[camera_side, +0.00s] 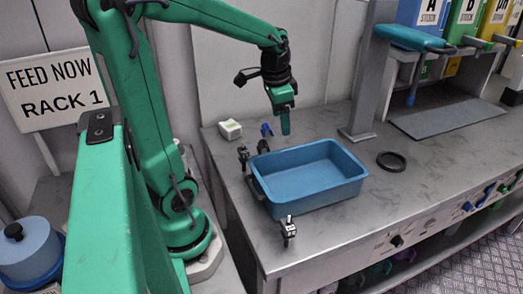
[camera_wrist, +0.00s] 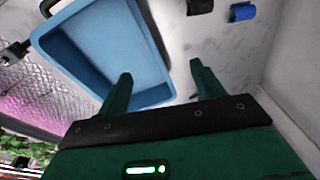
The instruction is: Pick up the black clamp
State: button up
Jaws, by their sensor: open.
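Several small dark clamp-like items lie on the metal bench around the blue tray. In the side view, a black one (camera_side: 263,146) lies just behind the tray, close to a blue one (camera_side: 266,130). Another dark one (camera_side: 243,157) stands at the tray's left, and a dark and pale one (camera_side: 288,230) is at the front. I cannot tell which is the named clamp. The wrist view shows a black item (camera_wrist: 199,6) and a blue item (camera_wrist: 242,11) at the top edge. My gripper (camera_side: 286,131) hangs above the tray's back side, open and empty; its fingers (camera_wrist: 161,68) are apart.
The blue tray (camera_side: 346,190) is empty, with a dark handle on its left side. A pale box (camera_side: 230,129) sits at the back left. A black ring (camera_side: 391,161) lies right of the tray. A grey post (camera_side: 361,85) and dispenser stand rise behind.

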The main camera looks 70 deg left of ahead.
jog(key=m+g, duration=0.1)
jog(key=g, duration=0.1)
send_near(264, 143)
jog(key=shift+a+f+h, duration=0.2)
jog(key=shift+h, duration=0.2)
jog(key=shift+s+a+f, duration=0.1)
jog(key=shift+a+f, duration=0.2)
jog(key=shift+a, duration=0.2)
jog(key=shift+d+f, duration=0.2)
jog(key=shift+f, duration=3.7)
jog(key=c, duration=1)
